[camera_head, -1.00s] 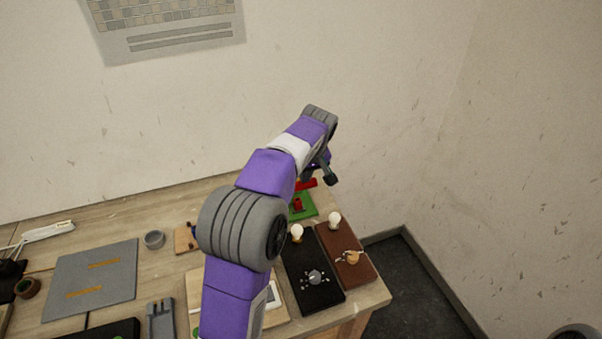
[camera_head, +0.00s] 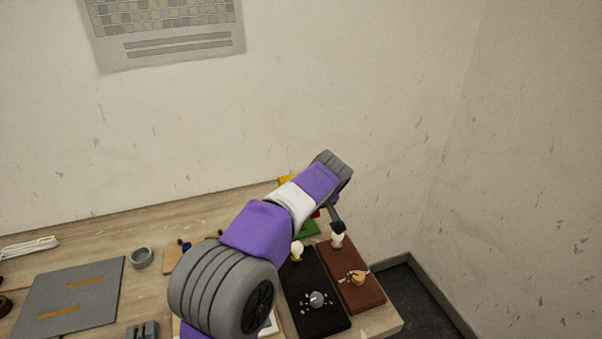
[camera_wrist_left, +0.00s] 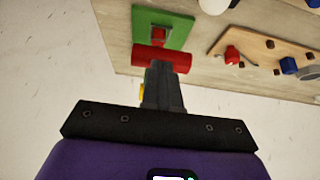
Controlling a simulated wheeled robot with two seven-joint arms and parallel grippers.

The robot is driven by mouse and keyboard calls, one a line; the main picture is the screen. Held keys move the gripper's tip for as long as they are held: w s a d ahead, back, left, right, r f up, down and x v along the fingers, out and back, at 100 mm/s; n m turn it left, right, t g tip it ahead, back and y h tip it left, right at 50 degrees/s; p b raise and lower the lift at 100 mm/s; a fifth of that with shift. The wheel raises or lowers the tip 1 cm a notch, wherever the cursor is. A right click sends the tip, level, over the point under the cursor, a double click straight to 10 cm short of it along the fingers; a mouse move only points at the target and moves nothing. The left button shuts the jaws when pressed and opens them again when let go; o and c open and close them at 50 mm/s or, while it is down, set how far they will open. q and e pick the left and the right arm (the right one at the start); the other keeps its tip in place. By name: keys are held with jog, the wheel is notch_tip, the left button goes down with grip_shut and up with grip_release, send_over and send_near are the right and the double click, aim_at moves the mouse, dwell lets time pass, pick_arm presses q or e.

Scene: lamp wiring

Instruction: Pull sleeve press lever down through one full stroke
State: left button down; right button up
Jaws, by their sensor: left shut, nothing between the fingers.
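The sleeve press has a green base (camera_wrist_left: 176,32) and a red cross bar (camera_wrist_left: 150,60), seen at the top of the left wrist view. In the head view its green base (camera_head: 308,229) shows in part behind my arm; most of the press is hidden. My left gripper (camera_head: 338,227) points down near the press, at the bench's right end. In the left wrist view its fingers (camera_wrist_left: 162,72) are shut and empty, with the tips at the middle of the red bar. I cannot tell whether they touch it. My right gripper is out of view.
Two bulbs stand close by: one on a black board (camera_head: 318,298), one on a brown board (camera_head: 352,281). A wooden piece with red and blue parts (camera_wrist_left: 262,48) lies beside the press. A grey mat (camera_head: 68,300) and grey ring (camera_head: 142,258) lie left. The wall is behind.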

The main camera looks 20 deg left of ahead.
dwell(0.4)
pick_arm(q)
jog(key=p+v, duration=0.5)
jog(key=v, duration=0.8)
jog(key=shift+r, duration=0.35)
jog(key=shift+r, duration=0.1)
